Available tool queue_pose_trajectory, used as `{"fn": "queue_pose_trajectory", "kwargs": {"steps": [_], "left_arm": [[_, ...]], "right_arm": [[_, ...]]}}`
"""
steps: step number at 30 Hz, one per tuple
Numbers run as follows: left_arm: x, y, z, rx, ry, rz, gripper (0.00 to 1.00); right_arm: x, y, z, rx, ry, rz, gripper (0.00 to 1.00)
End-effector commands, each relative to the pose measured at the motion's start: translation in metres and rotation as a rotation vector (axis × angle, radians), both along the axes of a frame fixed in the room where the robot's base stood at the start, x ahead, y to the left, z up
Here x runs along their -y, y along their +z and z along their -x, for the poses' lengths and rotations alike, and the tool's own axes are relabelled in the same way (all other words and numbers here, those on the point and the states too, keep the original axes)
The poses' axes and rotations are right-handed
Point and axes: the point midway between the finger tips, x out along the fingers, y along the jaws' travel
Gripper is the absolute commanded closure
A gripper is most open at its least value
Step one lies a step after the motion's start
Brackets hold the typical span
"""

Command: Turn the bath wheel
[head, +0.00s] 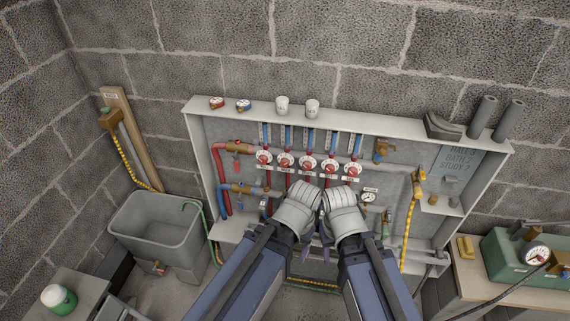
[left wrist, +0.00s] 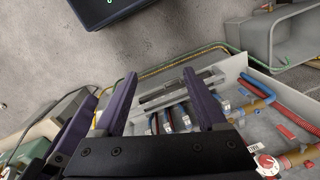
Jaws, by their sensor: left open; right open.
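A row of several red-and-white wheels (head: 308,164) runs across the pipe manifold in the wall cabinet. Small label plates sit below them, too small to read, so I cannot tell which wheel is the bath one. My left gripper (head: 303,249) and right gripper (head: 327,240) are close together in front of the cabinet's lower part, below the wheels. My wrists hide much of both. In the left wrist view, the left gripper's purple fingers (left wrist: 163,100) are apart with nothing held between them. A wheel (left wrist: 267,163) shows at that view's lower right.
The cabinet (head: 366,115) carries gauges, white cups and grey pipe pieces on top. A pressure gauge (head: 369,196) is right of my right wrist. A grey tub (head: 158,240) stands left. A green pump box (head: 508,262) sits on the right bench. A yellow hose hangs at right.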

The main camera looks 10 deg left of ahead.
Motion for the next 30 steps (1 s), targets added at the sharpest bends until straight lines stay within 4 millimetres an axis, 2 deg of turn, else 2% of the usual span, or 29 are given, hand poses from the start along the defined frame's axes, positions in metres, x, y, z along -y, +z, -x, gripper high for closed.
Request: {"fn": "queue_pose_trajectory", "kwargs": {"steps": [10,14,17,21,26,30], "left_arm": [[0.0,0.0,0.0,0.001,0.0,0.0,0.26],[0.003,-0.018,-0.014,0.05,-0.01,0.034,0.26],[0.01,-0.046,-0.047,0.168,-0.027,0.106,0.26],[0.018,-0.08,-0.113,0.427,-0.054,0.232,0.26],[0.013,-0.091,-0.185,0.756,-0.06,0.329,0.26],[-0.01,-0.085,-0.235,1.052,-0.04,0.359,0.26]], "right_arm": [[0.0,0.0,0.0,0.0,0.0,0.0,0.5],[0.0,-0.017,0.0,0.0,0.0,0.0,0.5],[0.0,-0.047,0.0,0.0,0.0,0.0,0.5],[0.0,-0.098,0.0,0.0,0.0,0.0,0.5],[0.0,-0.151,0.0,0.0,0.001,0.0,0.5],[0.0,-0.196,0.0,0.0,0.001,0.0,0.5]]}}
